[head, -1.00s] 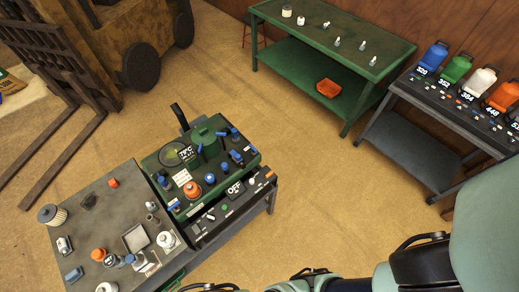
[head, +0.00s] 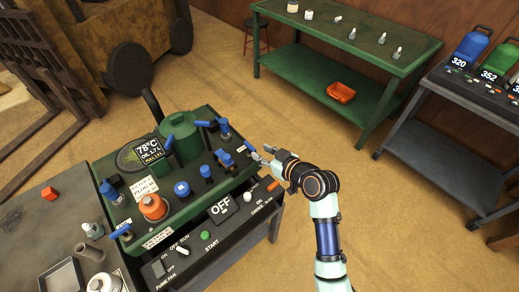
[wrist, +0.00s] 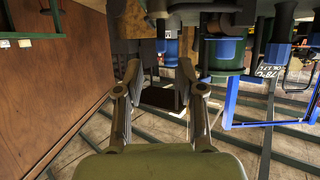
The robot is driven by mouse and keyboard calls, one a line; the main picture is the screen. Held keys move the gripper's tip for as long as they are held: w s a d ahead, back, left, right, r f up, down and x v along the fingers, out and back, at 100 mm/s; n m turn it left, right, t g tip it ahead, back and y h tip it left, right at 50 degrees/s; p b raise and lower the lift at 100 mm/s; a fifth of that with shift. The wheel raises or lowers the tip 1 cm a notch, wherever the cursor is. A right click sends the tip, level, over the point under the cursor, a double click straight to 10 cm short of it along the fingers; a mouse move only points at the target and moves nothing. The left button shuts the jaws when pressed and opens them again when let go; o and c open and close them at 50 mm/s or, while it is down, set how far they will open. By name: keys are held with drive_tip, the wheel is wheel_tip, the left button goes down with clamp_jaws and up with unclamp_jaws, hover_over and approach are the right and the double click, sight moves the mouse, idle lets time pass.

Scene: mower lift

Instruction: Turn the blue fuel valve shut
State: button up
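Several blue handles and knobs stand on the green machine deck (head: 130,195) in the head view, and I cannot tell for certain which is the fuel valve. One blue handle (head: 249,147) sits at the deck's right edge, closest to my gripper (head: 262,155). Others are a blue lever (head: 225,158) left of it and a tall blue-topped part (head: 223,127) behind. My gripper is open and empty beside the right edge, apparently just short of the handle. In the wrist view my gripper (wrist: 160,75) has its fingers apart, with blue parts (wrist: 170,48) hanging beyond them.
An orange cap (head: 153,207) and a 78°C display (head: 150,150) stand on the deck. A black front panel (head: 200,235) reads OFF. A grey table (head: 35,235) adjoins at left. A green bench (head: 320,75) stands at the back.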

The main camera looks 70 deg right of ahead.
sight(252, 147)
drive_tip(key=b+x, duration=0.2)
drive_tip(key=x, duration=0.5)
drive_tip(key=shift+w+f, duration=0.1)
drive_tip(key=shift+w, duration=0.25)
clamp_jaws()
